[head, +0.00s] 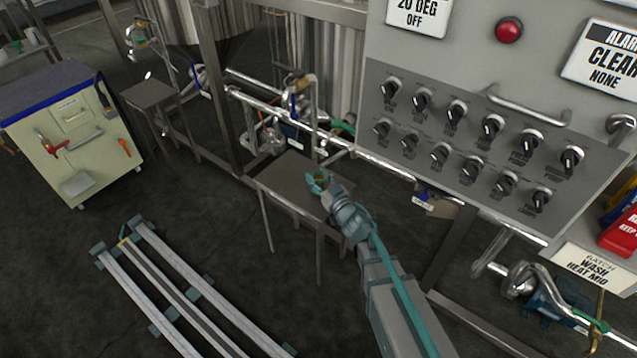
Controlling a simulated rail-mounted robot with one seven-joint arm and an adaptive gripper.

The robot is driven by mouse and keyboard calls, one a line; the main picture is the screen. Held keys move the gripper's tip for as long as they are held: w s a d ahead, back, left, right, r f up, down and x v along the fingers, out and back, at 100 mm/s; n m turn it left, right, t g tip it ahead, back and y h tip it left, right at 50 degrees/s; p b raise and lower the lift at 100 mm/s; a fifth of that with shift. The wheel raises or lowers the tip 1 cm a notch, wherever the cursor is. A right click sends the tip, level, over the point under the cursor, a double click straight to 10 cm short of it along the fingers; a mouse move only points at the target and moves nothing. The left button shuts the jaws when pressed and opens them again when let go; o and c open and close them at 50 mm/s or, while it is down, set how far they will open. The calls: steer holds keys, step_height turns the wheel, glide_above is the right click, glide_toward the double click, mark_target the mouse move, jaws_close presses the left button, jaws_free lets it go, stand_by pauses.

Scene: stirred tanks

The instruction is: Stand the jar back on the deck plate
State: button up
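My gripper (319,182) is over the right part of a small grey metal stand with a flat top plate (283,178), which may be the deck plate. The gripper is teal with a small orange-brown patch between or near its fingers. It is too small to tell whether the fingers are open or shut, or whether that patch is a jar. No jar can be made out clearly. I cannot tell whether the gripper touches the plate. The left and middle of the plate look bare.
A grey panel with knobs (470,150) stands close to the right of my arm. Pipes and valves (290,125) run behind the stand. A second small stand (148,94) and a tool cabinet (75,140) are at left. Rails (175,290) lie on the floor.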

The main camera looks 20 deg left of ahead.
jaws_close()
steer(key=shift+r, duration=0.1)
steer(key=shift+r, duration=0.2)
steer(key=shift+s+d+r+p, duration=0.1)
steer(key=shift+s+d+p, duration=0.05)
steer(key=shift+p, duration=0.25)
steer(key=p+v, duration=0.8)
steer(key=v, duration=0.9)
steer(key=shift+s+d+p, duration=0.25)
steer(key=shift+p, duration=0.05)
